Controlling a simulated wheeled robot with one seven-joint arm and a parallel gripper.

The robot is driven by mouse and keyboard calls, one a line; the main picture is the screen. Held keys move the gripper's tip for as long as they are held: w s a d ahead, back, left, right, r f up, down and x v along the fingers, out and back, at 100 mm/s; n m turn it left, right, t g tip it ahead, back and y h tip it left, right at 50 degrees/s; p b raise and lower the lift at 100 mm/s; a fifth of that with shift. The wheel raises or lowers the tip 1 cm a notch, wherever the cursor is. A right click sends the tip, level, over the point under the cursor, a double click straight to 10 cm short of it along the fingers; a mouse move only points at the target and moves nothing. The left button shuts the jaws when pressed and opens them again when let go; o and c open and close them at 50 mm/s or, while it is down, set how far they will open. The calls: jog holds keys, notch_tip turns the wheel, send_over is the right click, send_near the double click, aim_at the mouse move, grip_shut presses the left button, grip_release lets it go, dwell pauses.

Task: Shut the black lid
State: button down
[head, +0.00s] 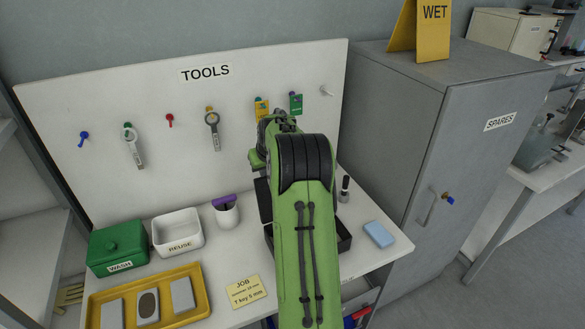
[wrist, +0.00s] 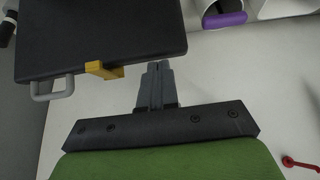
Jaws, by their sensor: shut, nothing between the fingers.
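The black lid (head: 263,200) stands raised from its black case (head: 343,234), mostly hidden behind my green arm in the head view. In the wrist view the lid (wrist: 100,38) fills the upper left, with a yellow latch (wrist: 104,69) and a grey handle (wrist: 53,89) along its near edge. My gripper (wrist: 157,68) is shut and empty. Its fingertips are close to that edge, just right of the latch; I cannot tell whether they touch it. The fingers are hidden in the head view.
The white TOOLS board (head: 70,170) rises behind the bench. A white cup (head: 227,213) with a purple item stands left of the case. A blue block (head: 379,234) and a dark upright item (head: 344,188) are to the right. The grey SPARES cabinet (head: 400,130) borders the bench.

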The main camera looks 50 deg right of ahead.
jog(key=shift+s+a+f, duration=0.15)
jog(key=shift+s+f, duration=0.2)
jog(key=shift+f, duration=0.1)
jog(key=shift+s+a+r+b, duration=0.15)
jog(key=shift+s+a+b, duration=0.25)
jog(key=shift+s+b, duration=0.25)
jog(key=shift+s+a+r+b, duration=0.1)
jog(key=shift+s+a+b, duration=0.35)
jog(key=shift+s, duration=0.35)
jog(key=shift+s+a+r+b, duration=0.15)
jog(key=shift+s+a+b, duration=0.2)
jog(key=shift+s+b, duration=0.35)
jog(key=shift+s, duration=0.1)
jog(key=shift+s+a+f+b, duration=0.15)
jog(key=shift+s+a+b, duration=0.25)
jog(key=shift+s+b, duration=0.25)
jog(key=shift+s+a+f+b, duration=0.1)
jog(key=shift+s+a+b, duration=0.25)
jog(key=shift+s+b, duration=0.25)
jog(key=shift+s+a+r+b, duration=0.1)
jog(key=shift+s+a+b, duration=0.25)
jog(key=shift+s, duration=0.3)
jog(key=shift+s+a+r+b, duration=0.1)
jog(key=shift+s+a+b, duration=0.25)
jog(key=shift+s, duration=0.25)
notch_tip(320, 180, up, 6)
jog(key=p, duration=0.5)
